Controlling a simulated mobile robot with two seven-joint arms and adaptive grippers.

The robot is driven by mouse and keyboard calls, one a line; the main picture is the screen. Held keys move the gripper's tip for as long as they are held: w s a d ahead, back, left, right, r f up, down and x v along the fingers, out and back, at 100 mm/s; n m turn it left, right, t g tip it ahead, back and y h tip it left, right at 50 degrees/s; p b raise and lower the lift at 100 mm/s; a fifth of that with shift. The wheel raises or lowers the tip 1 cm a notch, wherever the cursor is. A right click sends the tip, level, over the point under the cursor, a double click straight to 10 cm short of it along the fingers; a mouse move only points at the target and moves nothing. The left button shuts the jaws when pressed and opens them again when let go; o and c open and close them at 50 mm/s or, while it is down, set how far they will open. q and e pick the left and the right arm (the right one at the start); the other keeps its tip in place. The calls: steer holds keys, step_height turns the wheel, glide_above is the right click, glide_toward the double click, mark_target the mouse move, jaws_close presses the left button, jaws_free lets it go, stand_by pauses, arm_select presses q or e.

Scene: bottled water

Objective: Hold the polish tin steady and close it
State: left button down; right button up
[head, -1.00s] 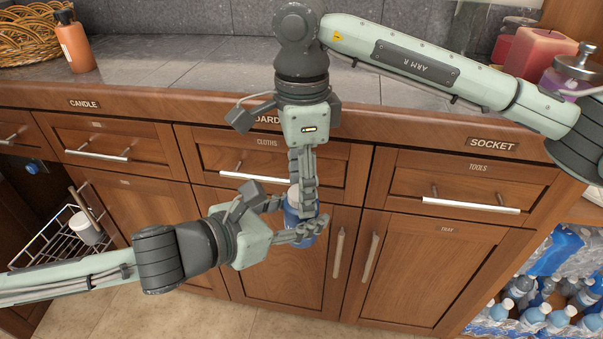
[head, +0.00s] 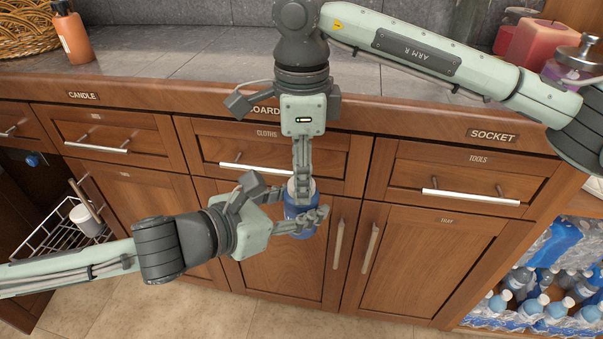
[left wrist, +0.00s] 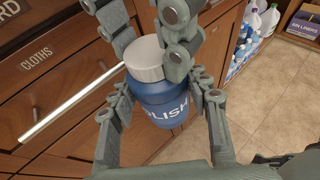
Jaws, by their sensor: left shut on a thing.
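The polish tin is a blue round container (head: 296,206) with a grey-white lid (left wrist: 146,58) and part of the word POLISH showing in the left wrist view (left wrist: 165,105). It stands upright in the air before the cabinet. My left gripper (head: 303,211) is shut around the tin's blue body from the side. My right gripper (head: 303,194) points straight down from above. Its fingers stand on either side of the lid, and the right-hand one looks close against it. I cannot tell whether they grip it. The lid sits on top of the tin; whether it is tight is unclear.
Wooden cabinet drawers, including the cloths drawer (head: 262,150), are behind the grippers, below a grey counter (head: 190,55). A wire rack (head: 50,230) stands out at the left. Bottled water packs (head: 540,305) fill a shelf at lower right.

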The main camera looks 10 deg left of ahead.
steer(key=o, duration=0.4)
step_height(320, 180, up, 12)
steer(key=shift+r, duration=0.1)
stand_by(0.4)
stand_by(0.5)
